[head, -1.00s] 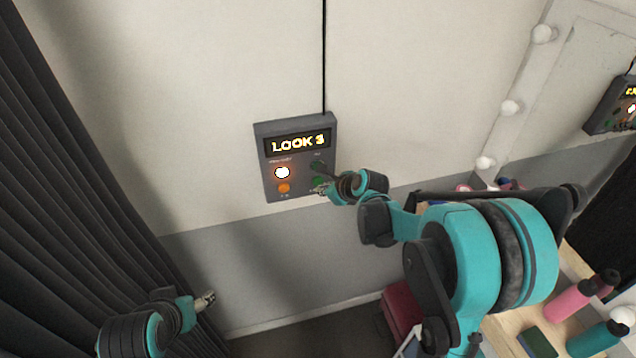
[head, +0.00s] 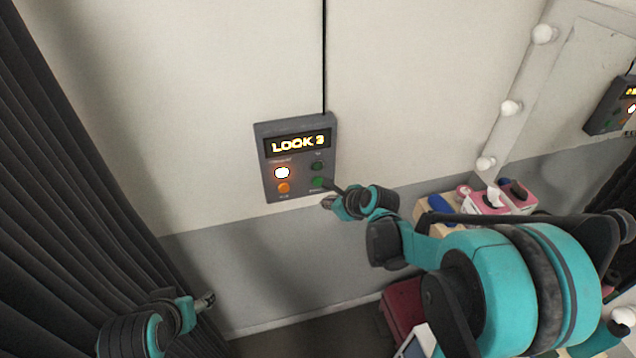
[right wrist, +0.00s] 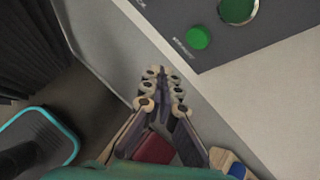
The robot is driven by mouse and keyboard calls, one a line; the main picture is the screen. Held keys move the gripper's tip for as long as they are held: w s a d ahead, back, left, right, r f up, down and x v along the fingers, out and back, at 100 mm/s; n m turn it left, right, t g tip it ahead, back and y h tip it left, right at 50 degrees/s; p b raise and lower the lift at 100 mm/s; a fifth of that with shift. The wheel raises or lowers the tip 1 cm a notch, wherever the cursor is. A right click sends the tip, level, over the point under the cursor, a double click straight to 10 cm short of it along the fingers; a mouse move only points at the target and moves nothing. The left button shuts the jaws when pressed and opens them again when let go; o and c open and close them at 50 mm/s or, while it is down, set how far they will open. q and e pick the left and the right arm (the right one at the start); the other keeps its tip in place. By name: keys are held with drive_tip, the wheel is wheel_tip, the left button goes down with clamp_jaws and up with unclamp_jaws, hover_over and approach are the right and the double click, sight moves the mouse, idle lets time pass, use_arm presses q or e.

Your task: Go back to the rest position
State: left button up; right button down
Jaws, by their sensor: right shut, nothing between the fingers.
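A dark curtain (head: 60,170) hangs at the left. A bulb-lit mirror frame (head: 520,85) stands at the right, with pink and blue items (head: 490,203) below it. A dark red box (head: 402,308) is on the floor. The wall around the panel is clear.

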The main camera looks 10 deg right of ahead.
idle(0.6)
drive_tip(key=s+f+n+g+h+b, duration=0.1)
drive_tip(key=s+f+n+b, duration=0.7)
drive_tip(key=s+n+b, duration=0.3)
drive_tip(key=s+f+n+h+b, duration=0.2)
drive_tip(key=s+f+n+b, duration=0.7)
drive_tip(key=n, duration=0.8)
drive_tip(key=s+b, duration=0.2)
drive_tip(key=s, duration=0.1)
drive_tip(key=shift+s+g, duration=0.35)
drive_tip(key=shift+g, duration=0.05)
